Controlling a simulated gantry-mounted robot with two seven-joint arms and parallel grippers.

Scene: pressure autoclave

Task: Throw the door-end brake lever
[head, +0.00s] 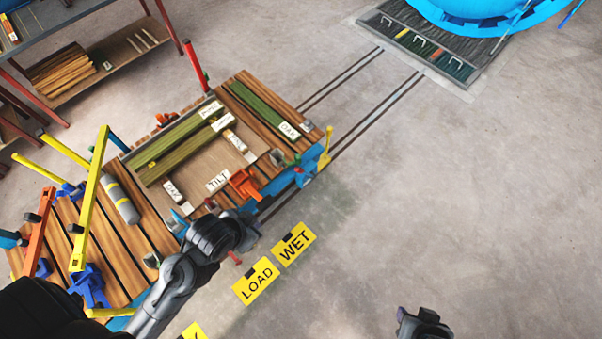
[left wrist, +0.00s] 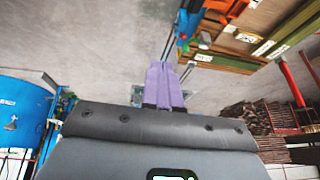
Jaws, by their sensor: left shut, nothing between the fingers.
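A yellow lever (head: 325,147) stands up at the right-hand end of the cart, the end facing the blue autoclave; it looks like the door-end brake lever. My left gripper (head: 250,222) is over the cart's near edge, left of and nearer than this lever, and apart from it. In the left wrist view its purple fingers (left wrist: 163,86) are shut together with nothing between them. My wrist hides part of the cart edge. My right gripper (head: 422,322) shows only in part at the bottom of the head view; its fingers are unclear.
The plank-topped cart (head: 75,212) carries green boards (head: 262,108), tags, a grey cylinder (head: 120,198) and an orange clamp-like part (head: 244,184). Floor rails (head: 375,112) run to the blue autoclave (head: 490,12). A shelf (head: 95,72) stands back left. Floor on the right is clear.

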